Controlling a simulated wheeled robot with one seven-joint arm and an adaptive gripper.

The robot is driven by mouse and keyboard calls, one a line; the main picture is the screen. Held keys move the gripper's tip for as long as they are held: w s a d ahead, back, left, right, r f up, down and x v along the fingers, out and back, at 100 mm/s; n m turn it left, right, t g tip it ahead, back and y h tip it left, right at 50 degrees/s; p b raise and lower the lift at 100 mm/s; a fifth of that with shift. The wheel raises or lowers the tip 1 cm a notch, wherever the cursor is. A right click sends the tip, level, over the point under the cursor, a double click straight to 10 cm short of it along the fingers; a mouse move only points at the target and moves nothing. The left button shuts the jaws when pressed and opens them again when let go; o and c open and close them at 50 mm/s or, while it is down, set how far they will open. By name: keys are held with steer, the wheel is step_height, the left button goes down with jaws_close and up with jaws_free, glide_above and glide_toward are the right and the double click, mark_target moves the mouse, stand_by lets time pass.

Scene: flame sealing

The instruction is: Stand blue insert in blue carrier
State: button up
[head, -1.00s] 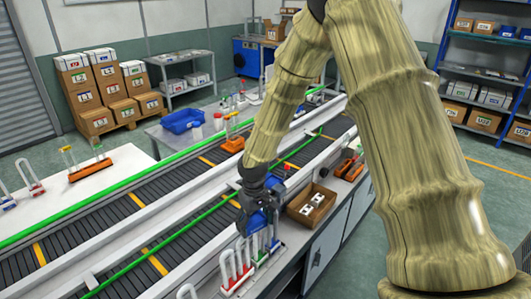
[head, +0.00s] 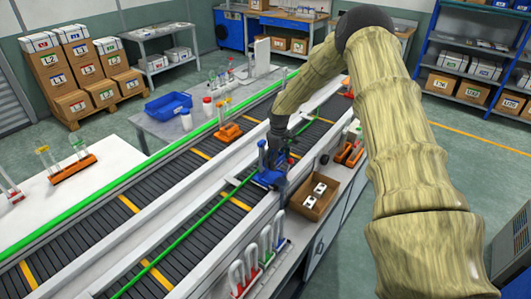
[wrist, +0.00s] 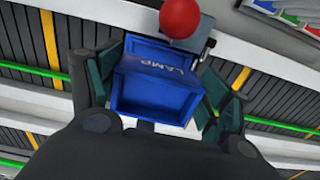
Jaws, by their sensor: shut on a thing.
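My gripper (head: 272,168) is over the near edge of the conveyor, beside the bench top. Blue parts (head: 268,181) also show at the gripper in the head view, but small. I cannot tell for certain which blue thing is the carrier.
A brown box with white pieces (head: 314,194) is right of my gripper. In the wrist view a red ball (wrist: 180,17) is close beyond the blue piece.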

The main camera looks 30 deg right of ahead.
mark_target(275, 178)
steer(key=shift+w+d, duration=0.25)
steer(key=shift+d, duration=0.1)
steer(key=shift+w+a+f+b, duration=0.25)
steer(key=shift+a+f+b, duration=0.1)
steer(key=shift+a+f, duration=0.3)
steer(key=shift+f, duration=0.3)
steer(key=shift+f+b, duration=1)
steer(key=shift+f, duration=0.95)
steer(key=shift+s+f+b, duration=0.1)
steer(key=shift+b, duration=0.3)
stand_by(1.2)
steer(key=shift+f+b, duration=0.5)
steer(key=shift+f, duration=0.35)
stand_by(1.6)
steer(key=o, duration=1.2)
steer(key=shift+s, duration=0.1)
steer(key=shift+o, duration=0.2)
